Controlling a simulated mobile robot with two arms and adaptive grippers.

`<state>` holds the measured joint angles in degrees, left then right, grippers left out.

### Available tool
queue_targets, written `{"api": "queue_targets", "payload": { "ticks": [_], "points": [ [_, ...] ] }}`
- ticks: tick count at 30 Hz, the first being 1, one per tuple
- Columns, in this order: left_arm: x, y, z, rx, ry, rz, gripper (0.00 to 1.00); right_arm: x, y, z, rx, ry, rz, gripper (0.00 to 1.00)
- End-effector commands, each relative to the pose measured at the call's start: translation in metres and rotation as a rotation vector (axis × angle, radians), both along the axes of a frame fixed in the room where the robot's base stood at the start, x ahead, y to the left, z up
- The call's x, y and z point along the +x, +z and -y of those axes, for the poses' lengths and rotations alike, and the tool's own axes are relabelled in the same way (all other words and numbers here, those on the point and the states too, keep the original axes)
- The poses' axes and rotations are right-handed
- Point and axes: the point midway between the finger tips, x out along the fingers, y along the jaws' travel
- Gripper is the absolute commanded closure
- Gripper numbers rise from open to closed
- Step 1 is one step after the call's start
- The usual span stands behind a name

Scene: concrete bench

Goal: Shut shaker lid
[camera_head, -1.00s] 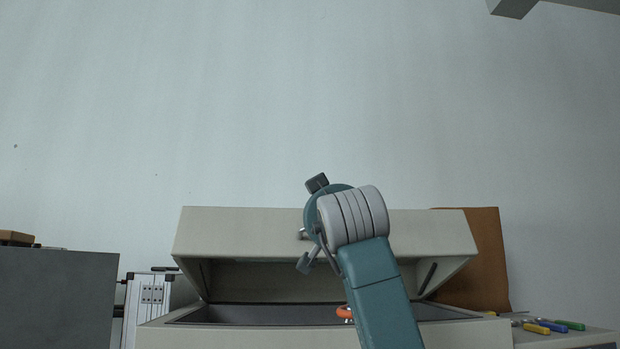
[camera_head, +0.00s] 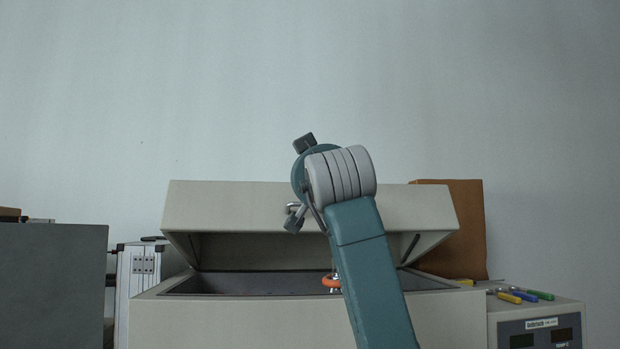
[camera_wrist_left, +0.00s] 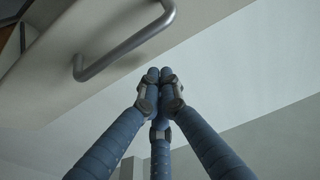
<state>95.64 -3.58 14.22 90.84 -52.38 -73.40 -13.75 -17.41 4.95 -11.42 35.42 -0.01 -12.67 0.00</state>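The shaker (camera_head: 300,322) is a beige box with its lid (camera_head: 235,207) raised, leaving the dark inside visible. A metal bar handle (camera_wrist_left: 125,45) on a pale panel, apparently the lid, shows close in the left wrist view. One teal and grey arm of mine stands in front of the lid in the head view and covers part of it. My left gripper (camera_wrist_left: 160,75) has its blue fingers drawn together at the tips with nothing between them. The tips look close to the handle; contact cannot be told. My right gripper is not in view.
An orange ring-shaped item (camera_head: 331,281) shows at the opening, partly behind the arm. A control box (camera_head: 540,312) with several coloured-handled tools (camera_head: 525,295) stands at right. A brown board (camera_head: 470,230) is behind the lid. A dark grey box (camera_head: 50,285) stands at left.

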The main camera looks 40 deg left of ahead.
Motion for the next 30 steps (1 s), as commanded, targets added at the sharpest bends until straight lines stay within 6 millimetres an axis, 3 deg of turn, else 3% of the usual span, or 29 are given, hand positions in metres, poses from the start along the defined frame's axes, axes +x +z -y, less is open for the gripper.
{"api": "queue_targets", "payload": {
  "ticks": [6, 14, 17, 24, 30],
  "points": [
    [-0.025, -0.016, 0.033, 0.001, -0.003, 0.003, 1.00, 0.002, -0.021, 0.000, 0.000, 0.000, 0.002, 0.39],
    [-0.039, -0.019, 0.052, 0.002, 0.000, -0.001, 1.00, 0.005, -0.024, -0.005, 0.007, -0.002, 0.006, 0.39],
    [-0.029, -0.010, 0.056, 0.005, 0.009, -0.001, 1.00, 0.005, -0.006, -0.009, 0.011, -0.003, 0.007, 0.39],
    [0.032, 0.023, 0.081, 0.043, 0.033, 0.027, 1.00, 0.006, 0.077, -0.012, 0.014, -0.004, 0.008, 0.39],
    [0.075, 0.030, 0.107, 0.084, 0.019, 0.061, 1.00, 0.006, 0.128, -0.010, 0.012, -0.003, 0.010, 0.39]
  ]
}}
